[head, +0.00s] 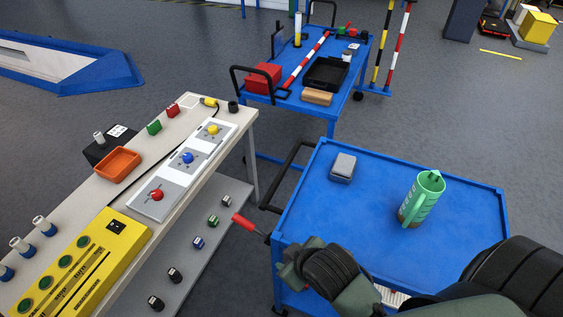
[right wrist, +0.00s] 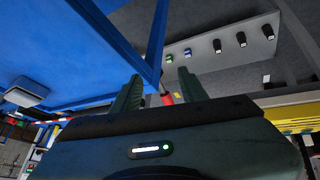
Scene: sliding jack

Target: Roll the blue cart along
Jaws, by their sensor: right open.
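The near blue cart (head: 330,215) stands at the right, its flat top edged by a low rim. It has a black push bar (head: 290,175) on its left side and a lever with a red grip (head: 245,223) near its front left corner. My right gripper (head: 287,262) is beside that corner, partly hidden by my own wrist. In the right wrist view, its two fingers are apart and empty, with the red grip (right wrist: 167,99) showing between them, not clasped. Contact cannot be told. My left gripper is not in view.
A grey box (head: 343,166) and a green jug (head: 421,198) stand on the near cart. A second blue cart (head: 262,99), loaded with items, stands behind. A bench (head: 117,197) with control panels is close on the left. Grey floor (head: 470,120) is free at the right.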

